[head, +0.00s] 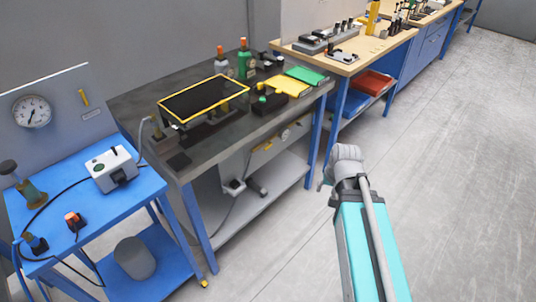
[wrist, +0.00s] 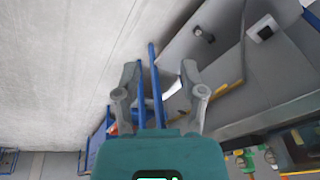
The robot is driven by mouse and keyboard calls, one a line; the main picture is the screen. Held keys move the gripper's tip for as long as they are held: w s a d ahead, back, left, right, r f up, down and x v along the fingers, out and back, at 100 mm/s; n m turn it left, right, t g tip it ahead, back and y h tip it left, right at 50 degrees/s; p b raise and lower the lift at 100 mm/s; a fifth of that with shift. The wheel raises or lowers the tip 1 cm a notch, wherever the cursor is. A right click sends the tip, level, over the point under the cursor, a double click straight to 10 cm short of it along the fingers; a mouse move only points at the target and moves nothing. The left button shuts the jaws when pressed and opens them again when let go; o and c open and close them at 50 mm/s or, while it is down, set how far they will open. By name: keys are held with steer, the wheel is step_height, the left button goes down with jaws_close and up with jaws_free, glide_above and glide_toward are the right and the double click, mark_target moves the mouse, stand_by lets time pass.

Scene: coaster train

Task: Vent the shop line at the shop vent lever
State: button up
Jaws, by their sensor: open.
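My gripper (wrist: 159,70) shows in the wrist view with its two grey fingers spread apart and nothing between them. Blue bench legs and the grey floor lie beyond it. In the head view my arm reaches over the floor right of the dark-topped bench (head: 140,108); the fingers cannot be made out there. No lever is clearly marked as the shop vent lever. A yellow handle (head: 83,97) stands on the grey panel at the left, beside a round gauge (head: 32,111). A yellow strip with small fittings (head: 268,145) is under the dark bench's front edge, apart from my gripper.
A blue cart (head: 150,180) with a grey-white box (head: 110,168) and dark cables stands at the left. A yellow-rimmed black screen (head: 205,98) sits on the dark bench. A wooden-topped bench (head: 350,62) stands behind. The floor (head: 450,170) at right is clear.

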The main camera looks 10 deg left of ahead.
steer(key=w+a+f+m+t+y+b, duration=0.1)
steer(key=w+a+f+t+y+b, duration=0.1)
steer(key=w+a+f+t+b, duration=0.4)
steer(key=m+t+h+b, duration=0.1)
steer(key=m+t+b, duration=1.3)
steer(key=b, duration=2.1)
glide_toward(267, 148)
steer(key=s+m+g, duration=0.2)
steer(key=s, duration=0.1)
steer(key=shift+s+d+r, duration=0.15)
steer(key=shift+s+d, duration=0.05)
steer(key=shift+d, duration=0.05)
steer(key=shift+w+r, duration=0.1)
steer(key=shift+p+x, duration=1.7)
steer(key=shift+x, duration=5.1)
jaws_close()
